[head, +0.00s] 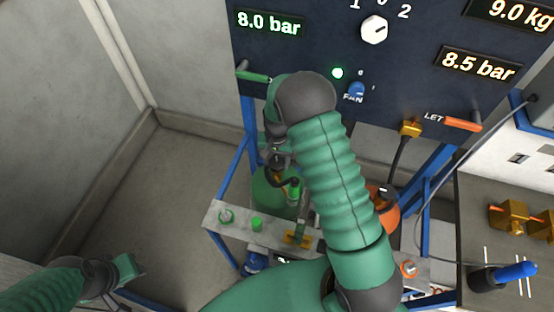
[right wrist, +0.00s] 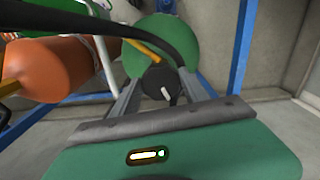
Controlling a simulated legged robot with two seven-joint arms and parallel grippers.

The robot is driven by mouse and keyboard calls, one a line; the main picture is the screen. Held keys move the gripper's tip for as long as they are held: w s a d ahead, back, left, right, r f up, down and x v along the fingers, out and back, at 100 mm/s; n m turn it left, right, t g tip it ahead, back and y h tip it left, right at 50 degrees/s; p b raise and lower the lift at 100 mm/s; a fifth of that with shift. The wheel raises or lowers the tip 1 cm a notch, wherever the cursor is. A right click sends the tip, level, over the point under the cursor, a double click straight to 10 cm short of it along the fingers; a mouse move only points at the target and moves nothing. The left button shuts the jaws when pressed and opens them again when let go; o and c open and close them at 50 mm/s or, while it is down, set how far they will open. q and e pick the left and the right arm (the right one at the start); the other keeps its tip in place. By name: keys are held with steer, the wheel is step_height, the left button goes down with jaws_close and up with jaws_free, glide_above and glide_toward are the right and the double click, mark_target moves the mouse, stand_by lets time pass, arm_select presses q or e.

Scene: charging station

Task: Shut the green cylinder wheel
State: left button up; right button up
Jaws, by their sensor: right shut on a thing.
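The green cylinder (head: 273,190) stands behind the metal rail in the head view, partly hidden by my right arm. Its green body also shows in the right wrist view (right wrist: 178,40). The dark round wheel (right wrist: 155,78), with a white mark on it, sits on its near end in the wrist view. My right gripper (head: 277,160) reaches down over the cylinder top. In the wrist view its fingers (right wrist: 155,92) lie on either side of the wheel, shut on it. My left gripper (head: 122,272) is low at the left, away from the cylinder; its opening is unclear.
An orange cylinder (head: 384,200) stands right of the green one. The metal rail (head: 335,240) with fittings runs in front. The dark panel (head: 320,50) with dials and displays is behind. A dark hose (right wrist: 90,18) passes close to the wheel. Floor at left is clear.

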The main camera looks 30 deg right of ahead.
mark_target(276, 163)
steer(key=shift+w+r+m+p, duration=0.15)
steer(key=shift+m+p, duration=0.4)
steer(key=shift+m, duration=1.55)
steer(key=shift+w, duration=0.1)
steer(key=o, duration=1.4)
step_height(276, 163, up, 16)
steer(key=shift+r+b, duration=0.25)
steer(key=shift+b, duration=0.1)
